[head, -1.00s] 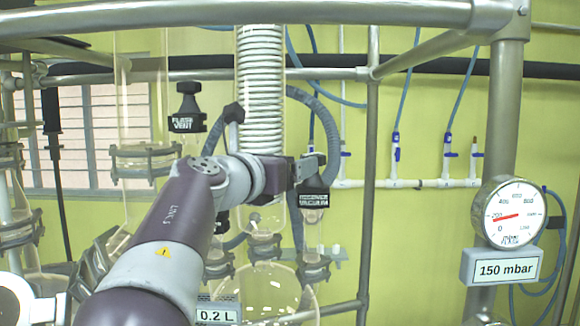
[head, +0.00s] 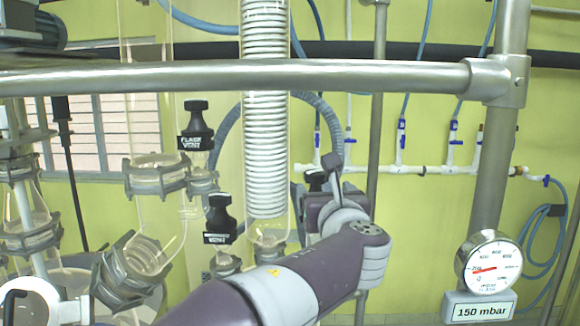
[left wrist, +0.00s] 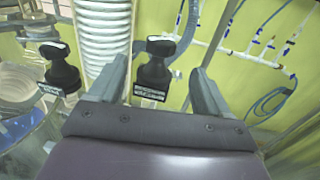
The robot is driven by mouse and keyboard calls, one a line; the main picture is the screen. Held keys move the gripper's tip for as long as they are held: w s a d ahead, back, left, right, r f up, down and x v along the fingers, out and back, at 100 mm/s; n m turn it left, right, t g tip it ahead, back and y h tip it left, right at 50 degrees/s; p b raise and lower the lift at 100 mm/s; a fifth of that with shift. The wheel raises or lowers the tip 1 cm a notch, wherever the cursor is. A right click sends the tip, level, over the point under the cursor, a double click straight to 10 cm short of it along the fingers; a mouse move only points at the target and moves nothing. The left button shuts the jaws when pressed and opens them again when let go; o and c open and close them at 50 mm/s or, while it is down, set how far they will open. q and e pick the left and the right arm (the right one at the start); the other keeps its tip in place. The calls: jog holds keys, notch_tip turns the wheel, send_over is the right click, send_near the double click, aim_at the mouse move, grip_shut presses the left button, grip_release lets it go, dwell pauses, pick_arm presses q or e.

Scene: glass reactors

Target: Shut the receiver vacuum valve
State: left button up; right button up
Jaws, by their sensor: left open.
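The receiver vacuum valve has a black knob with a label plate. In the left wrist view its knob (left wrist: 154,72) stands upright between my left gripper's fingers (left wrist: 160,74), with visible room on both sides. The plate's text is too blurred to read there. In the head view only a dark bit of the knob (head: 315,178) shows behind my left gripper (head: 325,178), which hides the rest. The left gripper is open and appears empty. I cannot tell how deep the knob sits between the fingers. My right gripper is not in view.
A similar black knob (head: 220,218) stands left of the gripper, and the flask vent knob (head: 195,125) is farther up-left. A glass column with a white coil (head: 264,120) rises close by. A metal rail (head: 230,77) crosses above. The gauge (head: 488,266) has a 150 mbar sign.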

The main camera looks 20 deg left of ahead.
aim_at(315, 170)
pick_arm(q)
jog(key=p+x, duration=0.6)
jog(key=x, duration=0.6)
jog(key=shift+r, duration=0.2)
jog(key=shift+w+a+f, duration=0.1)
jog(key=shift+w, duration=0.15)
jog(key=c, duration=1)
jog(key=shift+o, duration=0.2)
jog(key=shift+f+b, duration=0.2)
jog(key=shift+b, duration=0.25)
jog(key=m+t+h+b, duration=0.1)
jog(key=m+h+b, duration=0.1)
jog(key=h+b, duration=0.1)
jog(key=shift+f+m+h+b, duration=0.1)
jog(key=shift+m+h+b, duration=0.3)
jog(key=shift+b, duration=0.25)
jog(key=m+h+b, duration=0.2)
jog(key=h, duration=0.1)
jog(key=shift+d, duration=0.3)
jog(key=shift+d+r+m+h+b, duration=0.15)
jog(key=shift+m+h+b, duration=0.2)
jog(key=shift+h, duration=0.35)
jog(key=shift+r+m+h+b, duration=0.2)
jog(key=shift+m+h, duration=0.25)
jog(key=shift+h, duration=0.25)
